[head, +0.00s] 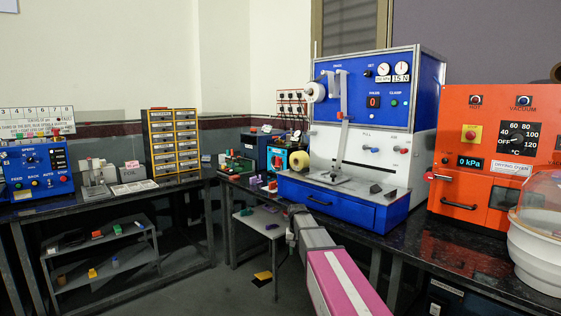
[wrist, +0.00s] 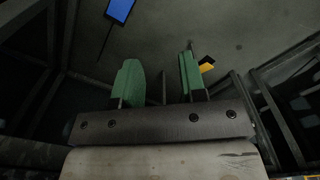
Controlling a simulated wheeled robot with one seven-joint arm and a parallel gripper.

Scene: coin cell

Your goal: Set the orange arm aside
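I cannot pick out an orange arm for certain in either view. The most orange thing is the drying oven (head: 480,150) on the bench at the right of the head view; no separate arm shows clearly on it. My gripper (wrist: 160,65) shows in the wrist view with two green fingers well apart and nothing between them. It points down at grey floor. In the head view my arm reaches in from the bottom, and its dark end is in front of the bench with the blue and white peel tester (head: 340,196); the fingers cannot be made out there.
A yellow and black piece (head: 262,276) lies low beneath the bench; a similar patch (wrist: 207,65) shows beside the right finger. A small side table (head: 252,221) holds purple pieces. A shelf rack (head: 110,272) stands left. Dark frame legs flank my gripper.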

